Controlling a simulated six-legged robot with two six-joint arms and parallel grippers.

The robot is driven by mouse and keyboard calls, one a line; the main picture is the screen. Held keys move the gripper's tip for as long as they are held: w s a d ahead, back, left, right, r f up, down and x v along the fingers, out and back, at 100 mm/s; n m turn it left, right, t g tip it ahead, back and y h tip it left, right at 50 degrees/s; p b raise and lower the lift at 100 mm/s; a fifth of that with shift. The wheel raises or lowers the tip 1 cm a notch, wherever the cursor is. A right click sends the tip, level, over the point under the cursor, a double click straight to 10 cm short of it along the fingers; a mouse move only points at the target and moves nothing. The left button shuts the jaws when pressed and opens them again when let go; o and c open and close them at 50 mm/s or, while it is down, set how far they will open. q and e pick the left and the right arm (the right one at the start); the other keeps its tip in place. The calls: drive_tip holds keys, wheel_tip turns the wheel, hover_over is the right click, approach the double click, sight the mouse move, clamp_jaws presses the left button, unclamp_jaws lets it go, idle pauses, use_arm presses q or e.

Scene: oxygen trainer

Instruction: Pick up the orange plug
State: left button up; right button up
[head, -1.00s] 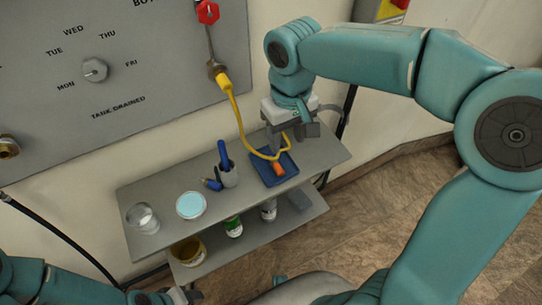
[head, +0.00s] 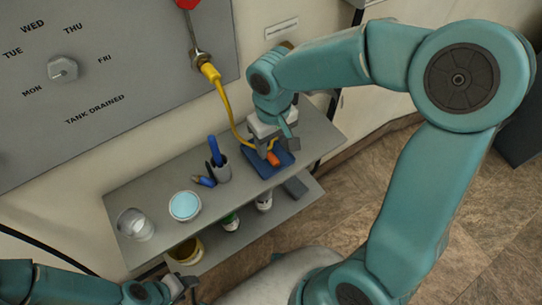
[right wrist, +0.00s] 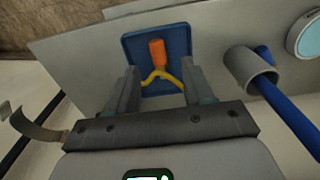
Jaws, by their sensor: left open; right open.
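The orange plug (head: 273,159) lies in a shallow blue tray (head: 285,164) on the grey shelf. A yellow hose (head: 221,98) runs from the wall panel down to it. In the right wrist view the plug (right wrist: 157,52) lies beyond my fingertips, with the yellow hose end (right wrist: 155,75) between the fingers. My right gripper (head: 276,148) is open and empty just above the tray, pointing down and partly hiding it. My left gripper (head: 184,286) is at the bottom left, away from the plug, open, with nothing visible in it.
On the upper shelf (head: 163,183) left of the tray stand a grey cup (head: 223,173) with a blue tool, a dish with light blue contents (head: 185,205) and a clear jar (head: 135,224). A lower shelf holds several containers. The wall panel (head: 100,75) rises behind.

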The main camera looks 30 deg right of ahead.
sight(274, 158)
wheel_tip(274, 158, down, 6)
drive_tip(key=shift+d+r, duration=0.1)
clamp_jaws()
drive_tip(key=shift+r, duration=0.1)
idle(1.2)
